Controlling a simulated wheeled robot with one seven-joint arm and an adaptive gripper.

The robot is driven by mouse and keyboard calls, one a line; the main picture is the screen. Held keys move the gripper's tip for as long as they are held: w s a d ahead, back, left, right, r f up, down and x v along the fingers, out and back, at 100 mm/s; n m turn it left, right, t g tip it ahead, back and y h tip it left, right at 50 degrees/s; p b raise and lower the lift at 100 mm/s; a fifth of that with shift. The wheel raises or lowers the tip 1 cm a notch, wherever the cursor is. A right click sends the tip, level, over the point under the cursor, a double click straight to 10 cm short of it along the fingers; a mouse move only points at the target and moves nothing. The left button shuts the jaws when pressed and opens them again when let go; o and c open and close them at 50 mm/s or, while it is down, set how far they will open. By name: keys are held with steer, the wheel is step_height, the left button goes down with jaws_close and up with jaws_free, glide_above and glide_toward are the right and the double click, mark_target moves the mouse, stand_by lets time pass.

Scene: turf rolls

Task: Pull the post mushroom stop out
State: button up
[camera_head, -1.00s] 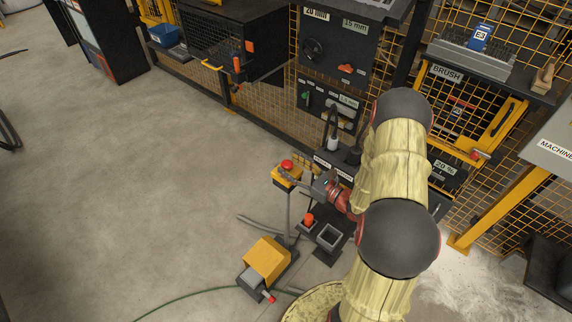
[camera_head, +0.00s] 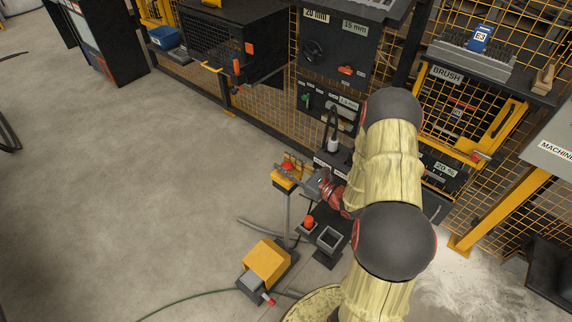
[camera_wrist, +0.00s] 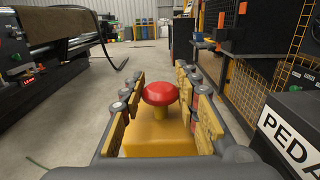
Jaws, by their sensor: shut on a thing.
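The post mushroom stop (camera_head: 287,166) is a red domed button on a yellow box (camera_head: 281,183) atop a thin grey post. In the wrist view the red cap (camera_wrist: 160,93) is centred between my two yellow-padded fingers, upright over the yellow box (camera_wrist: 158,133). My gripper (camera_head: 293,170) reaches it from the right in the head view and is shut on it, one finger on each side. The exact contact between pads and cap is hard to see.
A yellow foot pedal (camera_head: 267,258) is on the floor in front. A smaller orange-red button (camera_head: 309,221) and a square grey holder (camera_head: 329,238) stand near the post. A dark machine panel and yellow mesh fence (camera_head: 265,128) lie behind. Open floor (camera_head: 150,190) is at left.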

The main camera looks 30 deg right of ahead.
steer(key=c, duration=0.6)
jaws_close()
steer(key=shift+r+p, duration=0.95)
steer(key=shift+r, duration=0.05)
steer(key=o, duration=0.9)
jaws_free()
steer(key=shift+c, duration=0.2)
steer(key=o, duration=0.4)
steer(key=shift+o, duration=0.2)
